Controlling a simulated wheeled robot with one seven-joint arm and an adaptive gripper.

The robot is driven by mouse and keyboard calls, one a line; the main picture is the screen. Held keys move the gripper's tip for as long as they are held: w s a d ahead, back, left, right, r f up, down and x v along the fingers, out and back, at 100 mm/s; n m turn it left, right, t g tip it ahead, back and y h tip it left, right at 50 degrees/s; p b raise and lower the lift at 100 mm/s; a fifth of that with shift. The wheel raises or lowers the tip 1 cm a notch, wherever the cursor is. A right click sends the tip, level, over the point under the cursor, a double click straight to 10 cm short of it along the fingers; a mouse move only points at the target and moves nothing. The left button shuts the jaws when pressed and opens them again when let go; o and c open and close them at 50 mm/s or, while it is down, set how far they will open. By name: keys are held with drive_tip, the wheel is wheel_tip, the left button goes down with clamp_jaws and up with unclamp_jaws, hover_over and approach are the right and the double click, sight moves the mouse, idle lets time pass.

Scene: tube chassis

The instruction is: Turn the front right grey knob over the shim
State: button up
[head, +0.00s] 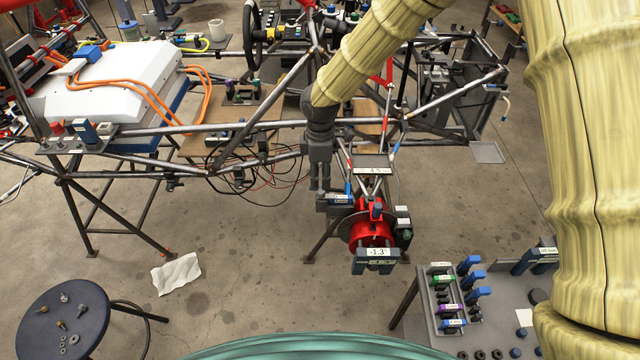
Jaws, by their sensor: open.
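The front right corner carries a red hub (371,230) with a digital gauge reading -1.3° (377,254) mounted on its face. A dark blue-grey block with a small label (338,201) sits just left of the hub, with a blue piece standing by it. The grey knob and the shim are too small to tell apart here; they may be by this block. My gripper (320,186) points down at the block from above, its narrow fingers open. I cannot tell whether the fingertips touch anything. A display plate (372,168) reading about 4.5 is just right of my gripper.
Steel chassis tubes (265,125) run around my gripper, with thin cables (240,180) to the left. A tool cart (440,325) with coloured labelled pieces stands at the lower right. A round stool (62,322) holds small hardware. A white cloth (176,274) lies on open floor.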

sight(320, 191)
wheel_tip(320, 191, up, 6)
idle(0.4)
idle(0.3)
